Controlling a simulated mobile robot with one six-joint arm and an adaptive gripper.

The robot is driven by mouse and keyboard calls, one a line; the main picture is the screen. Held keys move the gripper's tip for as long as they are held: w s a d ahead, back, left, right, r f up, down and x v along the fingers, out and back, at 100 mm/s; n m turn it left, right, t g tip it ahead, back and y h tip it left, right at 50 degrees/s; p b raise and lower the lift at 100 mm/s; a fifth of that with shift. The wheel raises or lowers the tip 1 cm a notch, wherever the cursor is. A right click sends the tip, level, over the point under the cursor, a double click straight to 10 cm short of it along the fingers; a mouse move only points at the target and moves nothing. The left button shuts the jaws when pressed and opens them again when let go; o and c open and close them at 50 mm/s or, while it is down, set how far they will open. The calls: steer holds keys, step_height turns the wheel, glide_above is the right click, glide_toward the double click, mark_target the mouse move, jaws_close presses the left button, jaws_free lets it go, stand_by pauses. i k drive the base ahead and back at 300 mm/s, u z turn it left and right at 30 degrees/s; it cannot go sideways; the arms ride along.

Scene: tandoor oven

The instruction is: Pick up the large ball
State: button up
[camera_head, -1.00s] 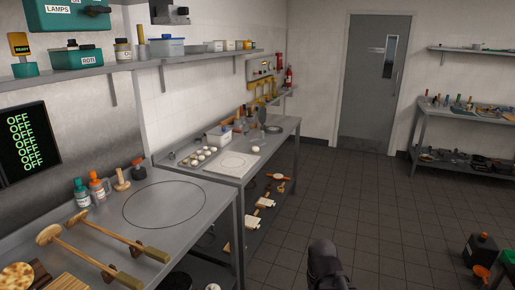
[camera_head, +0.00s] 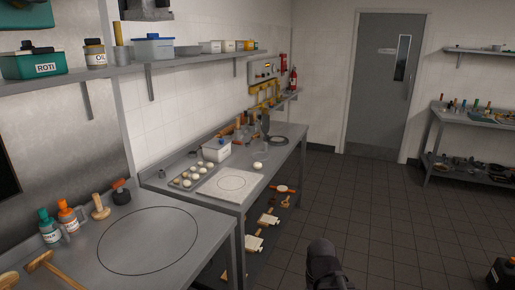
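Several pale dough balls (camera_head: 208,165) sit in a grey tray (camera_head: 181,184) on the steel bench along the left wall. Another pale ball (camera_head: 258,165) lies alone on the bench, right of a white square board (camera_head: 231,184) marked with a circle. It looks about as large as or a little larger than those in the tray; the sizes are hard to compare from here. A dark part of my arm rises at the bottom middle, on the floor side of the bench. My gripper's fingers do not show.
A white tub (camera_head: 216,150) stands behind the tray. The nearer counter (camera_head: 150,240) holds bottles and wooden tools, with a drawn circle. A shelf (camera_head: 120,67) runs above. The tiled floor (camera_head: 390,220) right of the bench is open. A black container (camera_head: 502,272) stands at the lower right.

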mark_target(256, 165)
steer(key=z, duration=0.05)
steer(key=i, duration=2.05)
steer(key=z, duration=0.05)
